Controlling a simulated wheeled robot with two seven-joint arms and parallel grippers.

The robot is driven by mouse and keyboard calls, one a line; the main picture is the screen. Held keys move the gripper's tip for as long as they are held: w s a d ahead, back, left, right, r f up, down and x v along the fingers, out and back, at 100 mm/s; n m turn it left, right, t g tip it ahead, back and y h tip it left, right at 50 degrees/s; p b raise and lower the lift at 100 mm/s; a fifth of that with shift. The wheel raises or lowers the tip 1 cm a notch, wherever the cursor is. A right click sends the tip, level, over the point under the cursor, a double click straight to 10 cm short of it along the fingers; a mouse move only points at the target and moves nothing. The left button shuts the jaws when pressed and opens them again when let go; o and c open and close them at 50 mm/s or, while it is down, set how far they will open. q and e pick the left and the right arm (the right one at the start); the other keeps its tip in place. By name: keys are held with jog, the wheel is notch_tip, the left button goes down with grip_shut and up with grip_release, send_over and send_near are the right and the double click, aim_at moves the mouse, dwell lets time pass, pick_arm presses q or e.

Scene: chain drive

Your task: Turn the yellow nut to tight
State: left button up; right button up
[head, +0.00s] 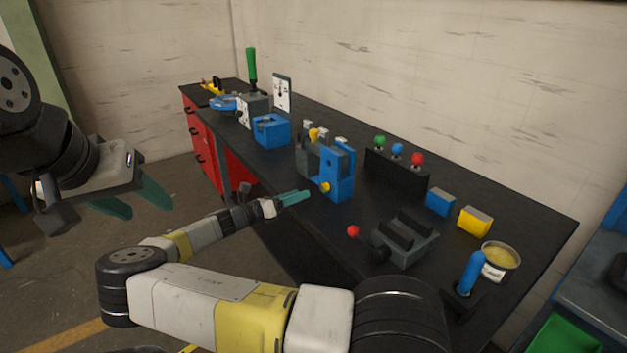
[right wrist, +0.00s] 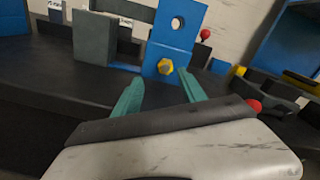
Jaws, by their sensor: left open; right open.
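The yellow nut (head: 325,187) sits low on the front face of a blue upright block (head: 341,176) on the bench. In the right wrist view the nut (right wrist: 165,67) is a yellow hexagon below a round hole in the blue block (right wrist: 172,40). My right gripper (head: 306,196) is open, its green fingers (right wrist: 157,92) pointing at the nut from in front, one to each side in the picture. The fingers appear short of the nut and apart from it. My left gripper (head: 140,205) is open and empty, off the bench at the left.
A grey block (right wrist: 94,38) stands beside the blue block. A grey vise-like device with a red knob (head: 353,231) lies to the right. A rack with green, blue and red knobs (head: 397,172) stands behind. A tin (head: 499,260) is at the far right.

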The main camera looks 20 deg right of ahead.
aim_at(322, 186)
jog(key=x, duration=0.5)
jog(key=s+x, duration=0.1)
jog(key=x, duration=0.2)
jog(key=shift+w+d+r, duration=0.1)
jog(key=shift+d+r, duration=0.05)
jog(key=shift+d, duration=0.1)
grip_shut()
